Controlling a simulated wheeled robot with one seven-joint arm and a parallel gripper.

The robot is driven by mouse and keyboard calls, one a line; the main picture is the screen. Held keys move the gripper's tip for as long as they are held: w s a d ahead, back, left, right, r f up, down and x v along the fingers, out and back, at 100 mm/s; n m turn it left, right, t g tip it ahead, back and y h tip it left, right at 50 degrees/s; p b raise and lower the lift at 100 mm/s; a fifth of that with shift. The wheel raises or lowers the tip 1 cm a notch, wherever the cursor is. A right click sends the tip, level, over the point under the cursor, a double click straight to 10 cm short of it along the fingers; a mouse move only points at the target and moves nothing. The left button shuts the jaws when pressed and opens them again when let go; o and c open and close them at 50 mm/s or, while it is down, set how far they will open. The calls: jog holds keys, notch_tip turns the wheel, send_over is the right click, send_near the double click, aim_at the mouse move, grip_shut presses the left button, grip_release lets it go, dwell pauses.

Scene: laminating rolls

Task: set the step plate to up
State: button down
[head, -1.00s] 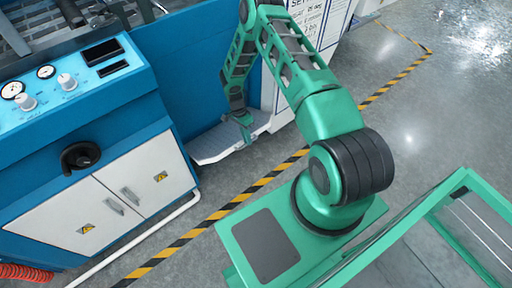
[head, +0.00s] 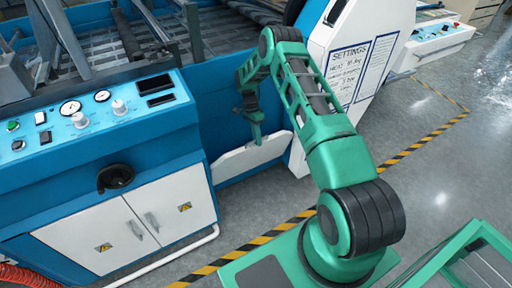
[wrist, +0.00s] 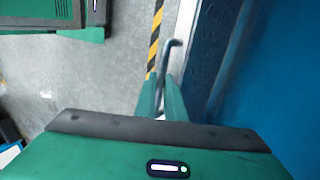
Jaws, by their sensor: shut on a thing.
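The step plate (head: 236,164) is a pale grey-white panel low on the blue machine side, between the white cabinet and the settings panel. In the head view it stands steeply tilted up, close to the blue wall; whether it touches the wall I cannot tell. My gripper (head: 256,139) points down at the plate's upper edge and is shut on it. In the wrist view my gripper (wrist: 164,97) shows its two green fingers close together, with a thin grey hooked piece just beyond them. The exact grip is too small to see.
The blue machine has a control panel (head: 88,115) with gauges and knobs, and a black handle (head: 115,177) above white cabinet doors (head: 130,225). A white settings panel (head: 362,65) stands right of the plate.

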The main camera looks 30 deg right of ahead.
jog(key=shift+w, duration=0.45)
jog(key=shift+r, duration=0.1)
jog(key=c, duration=1.8)
grip_release()
jog(key=shift+c, duration=0.2)
jog(key=shift+w+r, duration=0.1)
jog(key=shift+r, duration=0.45)
notch_tip(320, 180, up, 3)
jog(key=shift+w, duration=0.15)
jog(key=shift+s+a+r, duration=0.4)
jog(key=shift+a+r, duration=0.25)
jog(key=s+a+r, duration=0.3)
jog(key=a+r, duration=0.2)
jog(key=a, duration=0.4)
jog(key=shift+s+a+r, duration=0.2)
jog(key=shift+a+r, duration=0.2)
